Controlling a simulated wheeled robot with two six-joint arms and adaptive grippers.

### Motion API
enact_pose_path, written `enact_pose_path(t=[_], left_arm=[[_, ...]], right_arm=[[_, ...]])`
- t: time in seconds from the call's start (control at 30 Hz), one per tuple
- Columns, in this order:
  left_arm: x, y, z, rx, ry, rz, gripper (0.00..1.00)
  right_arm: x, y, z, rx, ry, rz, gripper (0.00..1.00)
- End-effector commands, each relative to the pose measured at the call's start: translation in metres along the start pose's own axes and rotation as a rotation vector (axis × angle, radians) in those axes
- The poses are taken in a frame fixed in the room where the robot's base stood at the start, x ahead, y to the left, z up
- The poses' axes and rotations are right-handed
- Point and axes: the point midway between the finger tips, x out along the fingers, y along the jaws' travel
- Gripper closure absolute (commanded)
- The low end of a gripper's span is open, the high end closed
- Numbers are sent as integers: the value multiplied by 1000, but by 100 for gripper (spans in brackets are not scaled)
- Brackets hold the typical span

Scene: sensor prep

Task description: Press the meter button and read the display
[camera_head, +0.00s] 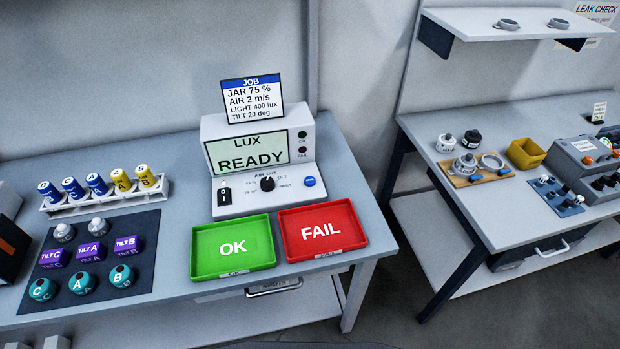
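The meter (258,138) stands upright at the back of the near table. Its display (248,153) reads "LUX READY" on a pale green screen. On its sloped front panel are a black knob (267,184) with printed labels around it, a round blue button (309,182) at the right, and a black rocker switch (224,193) at the left. Two small lamps beside the display are marked OK and FAIL, and both look dark. A job card (252,99) on top reads JAR 75 %, AIR 2 m/s, LIGHT 400 lux, TILT 20 deg. Neither gripper shows.
A green OK tray (203,267) and a red FAIL tray (351,240) lie before the meter. At left, a white rack (62,210) holds several blue and yellow cylinders. A dark mat (148,218) bears purple, teal and white sensors. A second bench (430,128) stands right, across a gap.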

Motion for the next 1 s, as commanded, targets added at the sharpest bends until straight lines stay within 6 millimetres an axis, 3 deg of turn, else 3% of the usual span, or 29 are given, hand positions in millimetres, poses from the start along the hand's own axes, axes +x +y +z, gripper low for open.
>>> enact_pose_path(t=[0.2,0.53,1.0], left_arm=[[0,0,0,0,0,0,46],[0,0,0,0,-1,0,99],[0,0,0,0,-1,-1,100]], right_arm=[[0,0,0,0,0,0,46],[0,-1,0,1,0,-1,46],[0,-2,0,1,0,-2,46]])
